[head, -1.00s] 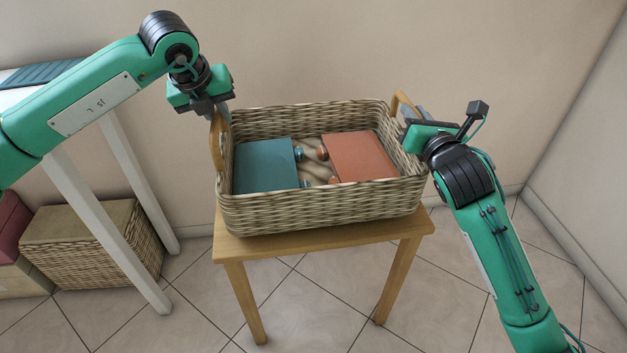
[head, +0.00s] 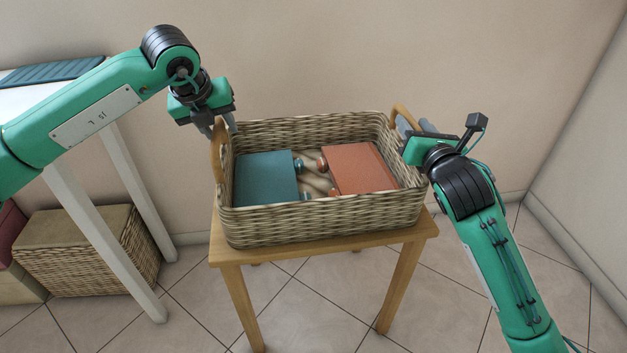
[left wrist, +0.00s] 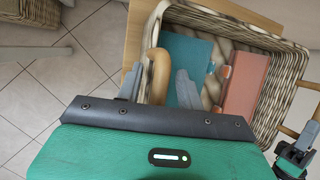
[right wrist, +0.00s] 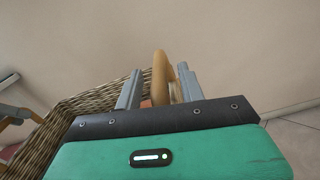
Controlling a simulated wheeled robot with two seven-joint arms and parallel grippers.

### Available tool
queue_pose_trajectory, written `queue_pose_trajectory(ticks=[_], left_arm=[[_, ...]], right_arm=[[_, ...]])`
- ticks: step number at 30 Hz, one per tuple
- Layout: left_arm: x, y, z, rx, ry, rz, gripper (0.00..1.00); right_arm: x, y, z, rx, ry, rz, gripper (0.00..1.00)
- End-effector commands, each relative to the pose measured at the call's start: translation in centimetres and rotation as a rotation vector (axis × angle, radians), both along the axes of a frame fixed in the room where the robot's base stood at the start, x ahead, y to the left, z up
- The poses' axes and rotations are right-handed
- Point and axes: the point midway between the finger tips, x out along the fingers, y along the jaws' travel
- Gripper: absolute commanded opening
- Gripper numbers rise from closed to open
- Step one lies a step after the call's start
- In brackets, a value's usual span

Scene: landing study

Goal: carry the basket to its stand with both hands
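The wicker basket (head: 325,222) sits on the small wooden stand (head: 285,248), apparently level. It holds a teal box-like item (head: 265,180) and an orange one (head: 358,168). My left gripper (head: 226,124) is at its left wooden handle (head: 216,152). In the left wrist view the fingers stand open on both sides of that handle (left wrist: 158,76), with gaps. My right gripper (head: 416,128) is at the right handle (head: 404,115). In the right wrist view its fingers are open on either side of the handle (right wrist: 160,80). The stand's top is mostly hidden under the basket.
A white table (head: 88,228) with a blue-grey slatted item (head: 50,74) on top stands at left. Under it are another wicker basket (head: 90,255) and a dark red box (head: 8,232). The wall is close behind the stand. Tiled floor is clear at the front right.

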Motion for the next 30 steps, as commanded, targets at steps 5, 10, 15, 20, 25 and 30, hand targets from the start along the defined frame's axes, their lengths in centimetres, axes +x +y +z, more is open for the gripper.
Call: queue_pose_trajectory(ticks=[5,10,15,20,25,30], left_arm=[[-0.4,0.1,1.1,-0.001,-0.001,0.000,0.38],[-1.8,0.5,4.1,-0.001,-0.003,-0.001,0.38],[-3.3,0.8,7.4,0.000,-0.003,-0.001,0.38],[-4.3,1.1,9.7,-0.001,-0.002,0.000,0.38],[-4.8,1.3,10.8,0.000,0.000,0.000,0.38],[-4.9,1.3,10.9,0.000,0.001,0.000,0.38]], right_arm=[[0.0,0.0,0.0,0.000,0.000,0.001,0.40],[0.0,0.1,0.0,0.000,0.000,0.001,0.40],[0.0,0.1,0.0,0.000,0.000,0.001,0.40],[0.0,0.1,0.0,0.000,0.000,0.001,0.40],[-0.2,0.0,0.0,0.000,0.000,0.001,0.40],[-2.0,-0.3,0.0,-0.003,-0.002,0.002,0.40]])
